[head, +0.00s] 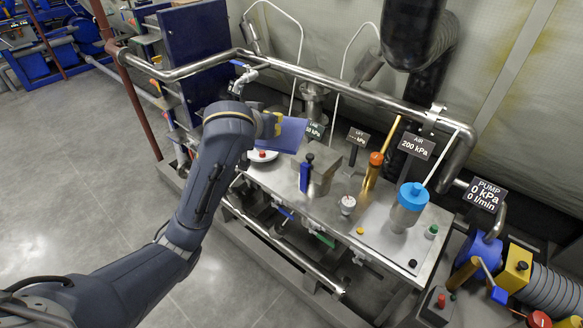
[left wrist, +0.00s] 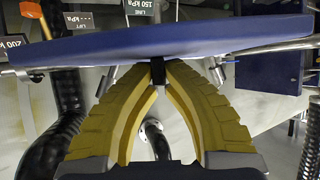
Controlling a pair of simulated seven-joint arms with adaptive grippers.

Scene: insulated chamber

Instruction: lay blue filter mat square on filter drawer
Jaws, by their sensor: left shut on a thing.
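My left gripper (head: 274,125) reaches over the left end of the steel bench. It is shut on the blue filter mat (head: 289,136), a flat blue slab held tilted above the bench. In the left wrist view the yellow fingers (left wrist: 158,75) meet at the near edge of the mat (left wrist: 215,38), which spans most of the picture width. I cannot clearly pick out the filter drawer; my forearm and the mat hide part of the bench's left end. My right gripper is not in view.
The steel bench (head: 328,221) carries a blue upright handle (head: 305,176), an orange-topped brass post (head: 373,170) and a blue-capped vessel (head: 408,205). A bent steel rail (head: 335,84) runs behind and above it. A dark blue panel (head: 196,55) stands at back left.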

